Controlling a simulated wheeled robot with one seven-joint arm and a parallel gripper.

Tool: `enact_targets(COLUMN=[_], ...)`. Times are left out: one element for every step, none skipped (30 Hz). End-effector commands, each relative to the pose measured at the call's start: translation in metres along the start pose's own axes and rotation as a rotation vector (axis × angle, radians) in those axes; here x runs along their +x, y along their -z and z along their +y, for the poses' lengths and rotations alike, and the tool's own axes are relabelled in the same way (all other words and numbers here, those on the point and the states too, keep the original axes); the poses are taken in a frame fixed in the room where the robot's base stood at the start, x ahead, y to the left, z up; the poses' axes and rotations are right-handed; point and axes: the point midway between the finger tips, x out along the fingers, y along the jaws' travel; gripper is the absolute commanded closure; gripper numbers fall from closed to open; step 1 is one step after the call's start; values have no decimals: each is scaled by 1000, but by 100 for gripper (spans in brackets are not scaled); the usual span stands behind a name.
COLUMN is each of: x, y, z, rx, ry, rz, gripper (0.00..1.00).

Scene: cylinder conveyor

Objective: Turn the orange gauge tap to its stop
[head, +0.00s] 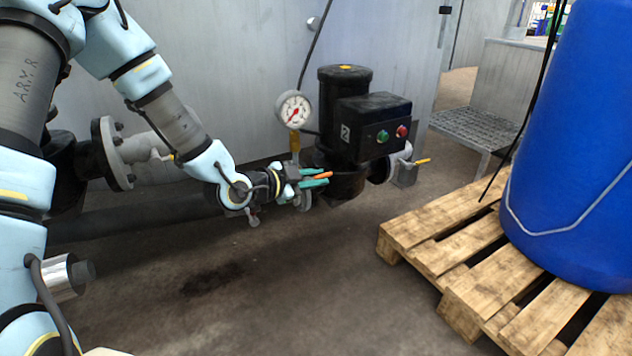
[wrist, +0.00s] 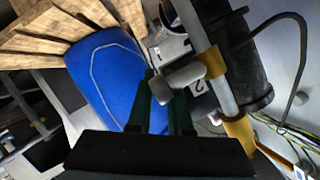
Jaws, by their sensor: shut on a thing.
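In the head view, my gripper (head: 320,177) has its teal fingers closed on the orange gauge tap (head: 321,176). The tap's lever shows as a short orange strip between the fingers, pointing right. The pressure gauge (head: 294,108) stands above on a yellow stem (head: 295,143). In the wrist view, my gripper's dark green fingers (wrist: 163,82) reach up beside a grey rounded part and a grey pipe with yellow fittings (wrist: 238,130). My gripper hides part of the tap body.
A black pump (head: 344,100) with a control box (head: 375,125) stands just right of the gauge. A blue drum (head: 575,140) stands on a wooden pallet (head: 420,222) at the right. A small valve with a yellow handle (head: 422,161) is right of the pump. The front floor is clear.

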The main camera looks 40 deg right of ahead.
Motion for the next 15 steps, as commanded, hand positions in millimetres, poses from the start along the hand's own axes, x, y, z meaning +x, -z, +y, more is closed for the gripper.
enact_targets(x=[1,1,1,1,1,1,1,1,1,1,1,1,1,0,0], y=[0,0,0,0,0,0,0,0,0,0,0,0,0,0,0], z=[-2,-2,-2,-2,-2,-2,-2,-2,-2,-2,-2,-2,-2,-2,-1], rx=[-2,-2,-2,-2,-3,-3,-3,-3,-3,-3,-3,-2,-2,-2,-2], ry=[5,5,6,6,6,6,6,6,6,6,6,5,5,5,4], rz=[2,2,2,2,2,2,2,2,2,1,1,1,1,1,1], gripper=[100,100,100,100,100,100,100,100,100,81,78,74,70,67,62])
